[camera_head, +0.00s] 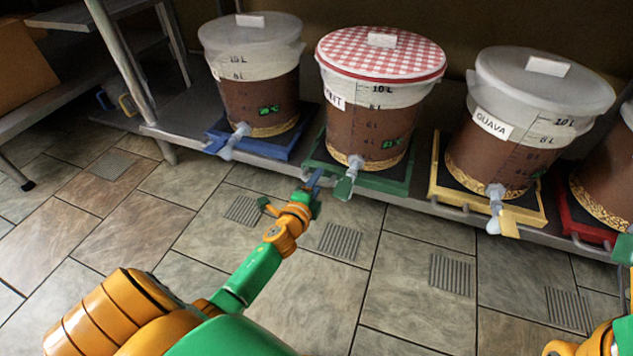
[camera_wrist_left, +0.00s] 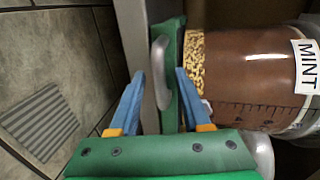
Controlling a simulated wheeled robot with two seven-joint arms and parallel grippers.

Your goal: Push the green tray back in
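The green tray (camera_head: 395,187) lies on the low shelf under the mint bucket (camera_head: 370,125), which has a red-checked lid. The tray also shows in the left wrist view (camera_wrist_left: 172,35), with a grey handle (camera_wrist_left: 159,70) on its front.
A blue tray (camera_head: 270,146) stands to the left, a yellow tray (camera_head: 450,190) under the guava bucket (camera_head: 520,120) to the right, and a red tray (camera_head: 588,228) beyond. Bucket taps hang over the shelf edge. A metal post (camera_head: 122,60) stands at left. The tiled floor is clear.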

